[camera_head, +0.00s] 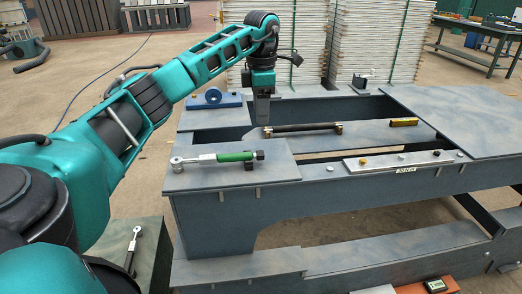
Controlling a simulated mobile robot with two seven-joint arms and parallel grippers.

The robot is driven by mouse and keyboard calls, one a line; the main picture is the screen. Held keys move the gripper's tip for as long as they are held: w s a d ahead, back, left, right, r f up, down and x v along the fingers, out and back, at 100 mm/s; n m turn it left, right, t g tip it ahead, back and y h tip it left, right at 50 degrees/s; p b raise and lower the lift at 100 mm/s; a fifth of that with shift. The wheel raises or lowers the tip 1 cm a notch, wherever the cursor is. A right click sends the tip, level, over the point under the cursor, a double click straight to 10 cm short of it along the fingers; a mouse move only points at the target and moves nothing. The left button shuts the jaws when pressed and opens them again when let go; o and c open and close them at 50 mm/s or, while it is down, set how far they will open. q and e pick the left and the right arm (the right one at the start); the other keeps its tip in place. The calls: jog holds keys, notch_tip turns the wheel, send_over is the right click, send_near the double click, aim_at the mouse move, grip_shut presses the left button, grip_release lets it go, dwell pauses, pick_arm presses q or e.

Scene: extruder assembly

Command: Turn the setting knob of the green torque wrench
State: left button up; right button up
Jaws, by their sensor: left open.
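The green torque wrench (234,157) lies on the near left plate of the grey workbench. Its silver shaft and ratchet head point left. A small dark setting knob (259,155) is at the right end of the green handle. My left gripper (262,118) points down, above and behind the wrench, apart from it and near the bench's back left. Its jaws are open, seen edge-on, with nothing visible between them. My right gripper is not in view.
A dark rod with brass ends (302,128) lies on the middle plate. A pale bar (399,163) with knobs is in front. A second wrench (132,248) lies lower left.

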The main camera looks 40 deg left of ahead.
aim_at(261, 151)
pick_arm(q)
jog(key=f+b, duration=0.1)
jog(key=f, duration=0.5)
jog(key=f+b, duration=0.1)
jog(key=f, duration=0.5)
jog(key=shift+w+a+f, duration=0.2)
jog(key=shift+f, duration=0.1)
grip_shut()
